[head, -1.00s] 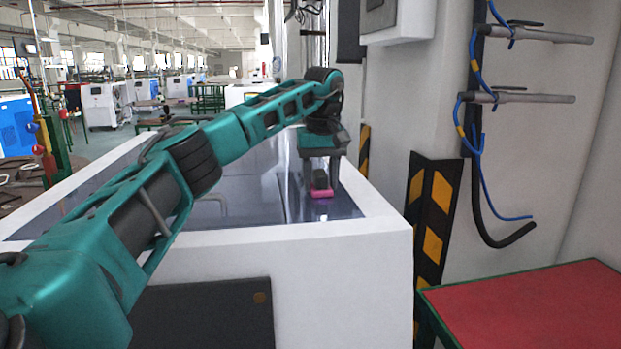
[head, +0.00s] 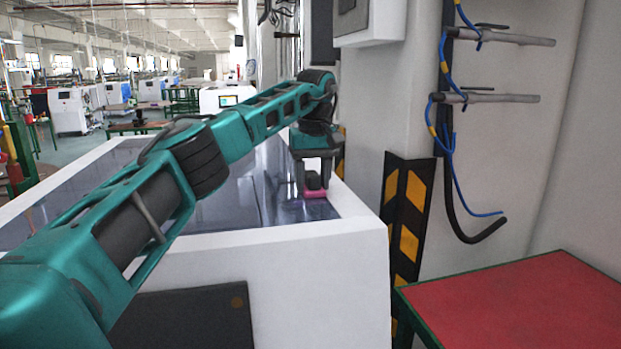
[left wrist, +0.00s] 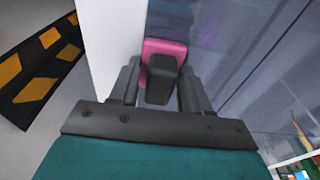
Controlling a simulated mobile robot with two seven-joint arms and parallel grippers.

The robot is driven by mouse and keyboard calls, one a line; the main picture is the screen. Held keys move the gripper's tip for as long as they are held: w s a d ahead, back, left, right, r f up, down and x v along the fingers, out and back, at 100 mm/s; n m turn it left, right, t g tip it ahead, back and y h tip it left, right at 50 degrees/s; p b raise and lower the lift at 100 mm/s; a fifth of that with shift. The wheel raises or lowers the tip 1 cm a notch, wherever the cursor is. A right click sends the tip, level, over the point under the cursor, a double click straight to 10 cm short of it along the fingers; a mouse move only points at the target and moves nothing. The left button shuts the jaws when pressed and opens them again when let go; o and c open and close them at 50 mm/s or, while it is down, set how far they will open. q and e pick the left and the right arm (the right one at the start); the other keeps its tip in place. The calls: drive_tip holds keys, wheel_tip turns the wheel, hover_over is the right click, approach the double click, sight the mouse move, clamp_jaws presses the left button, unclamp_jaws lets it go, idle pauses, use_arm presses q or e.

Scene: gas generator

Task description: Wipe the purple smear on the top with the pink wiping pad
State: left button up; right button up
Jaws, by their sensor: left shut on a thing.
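The pink wiping pad (head: 316,194) has a dark block handle and is low at the dark glossy top (head: 240,195) of the white-framed housing, near its right rim. Whether the pad touches the surface is hard to tell. My left gripper (head: 313,180) points down and is shut on the handle. In the left wrist view the gripper (left wrist: 158,85) has its fingers on both sides of the handle, with the pink pad (left wrist: 168,48) beyond, near the white rim. A faint purple smear (left wrist: 207,34) shows on the dark top beside the pad. My right gripper is out of view.
The white rim (head: 270,238) borders the dark top. A wall with yellow-black striping (head: 408,215) stands close on the right, with hoses and rods above. A red-topped table (head: 510,305) is at the lower right. The dark top left of the pad is free of objects.

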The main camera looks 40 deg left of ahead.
sight(314, 172)
use_arm(q)
drive_tip(key=shift+w+d+r, duration=0.1)
drive_tip(key=shift+w+r, duration=0.05)
drive_tip(key=shift+r, duration=2.8)
